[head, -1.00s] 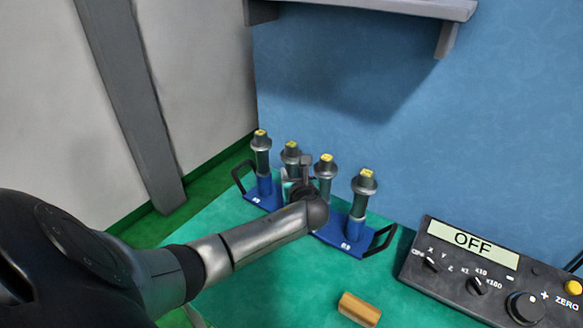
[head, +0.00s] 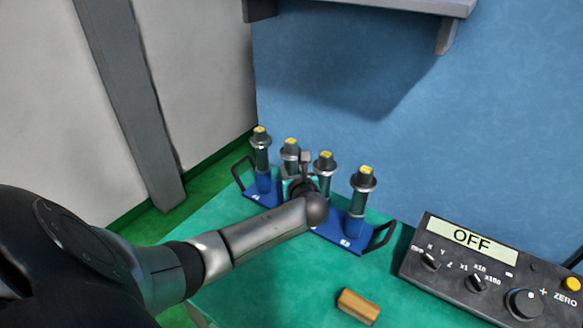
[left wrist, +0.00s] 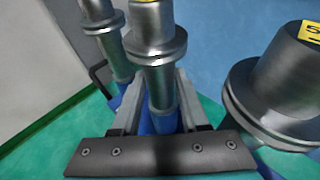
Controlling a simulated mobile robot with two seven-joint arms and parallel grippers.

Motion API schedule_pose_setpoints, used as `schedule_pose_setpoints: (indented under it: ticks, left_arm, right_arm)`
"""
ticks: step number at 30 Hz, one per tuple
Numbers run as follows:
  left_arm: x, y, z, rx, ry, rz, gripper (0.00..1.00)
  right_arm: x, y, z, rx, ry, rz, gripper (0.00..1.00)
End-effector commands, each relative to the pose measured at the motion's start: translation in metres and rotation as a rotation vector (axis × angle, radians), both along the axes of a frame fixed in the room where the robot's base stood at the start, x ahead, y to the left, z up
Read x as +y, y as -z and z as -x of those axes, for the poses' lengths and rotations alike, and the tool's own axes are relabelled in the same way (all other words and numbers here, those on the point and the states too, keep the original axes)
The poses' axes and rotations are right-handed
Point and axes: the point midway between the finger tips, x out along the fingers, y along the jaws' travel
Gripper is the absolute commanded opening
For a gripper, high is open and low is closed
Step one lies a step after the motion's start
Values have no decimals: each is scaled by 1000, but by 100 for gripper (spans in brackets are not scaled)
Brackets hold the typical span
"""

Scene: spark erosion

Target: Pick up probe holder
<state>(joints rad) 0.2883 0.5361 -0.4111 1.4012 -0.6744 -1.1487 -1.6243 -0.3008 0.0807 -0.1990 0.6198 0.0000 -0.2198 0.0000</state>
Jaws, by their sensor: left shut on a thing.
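Several grey metal holders with yellow labels on top stand upright in a blue rack (head: 345,240) with black end handles. My left gripper (left wrist: 150,105) is shut on the second holder from the left (left wrist: 155,60), gripping its lower shaft below the wide collar. That holder also shows in the head view (head: 290,150), partly behind my gripper. The leftmost holder (head: 260,150) and the third (head: 325,165) stand on either side of it. The rightmost holder (head: 363,180) stands apart. Which one is the probe holder I cannot tell from labels. My right gripper is not in view.
The rack sits on a green table (head: 260,285) against a blue wall. A black control box (head: 490,275) reading OFF stands at the right. A small wooden block (head: 358,307) lies in front. A grey shelf (head: 380,8) hangs above. Table around the block is clear.

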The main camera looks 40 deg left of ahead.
Motion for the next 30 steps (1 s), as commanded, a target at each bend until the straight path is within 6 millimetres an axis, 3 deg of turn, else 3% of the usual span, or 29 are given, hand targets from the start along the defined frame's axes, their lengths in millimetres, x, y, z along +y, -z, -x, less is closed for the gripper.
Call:
schedule_pose_setpoints:
  ticks: [8, 24, 30]
  left_arm:
    - [1, -30, -1, -8, 1, -4, 0]
    - [1, -154, -1, -11, 1, -5, 0]
    - [1, -185, -1, -10, -1, -4, 0]
  right_arm:
    - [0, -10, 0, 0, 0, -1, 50]
    - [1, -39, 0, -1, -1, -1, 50]
    - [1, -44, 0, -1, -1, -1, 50]
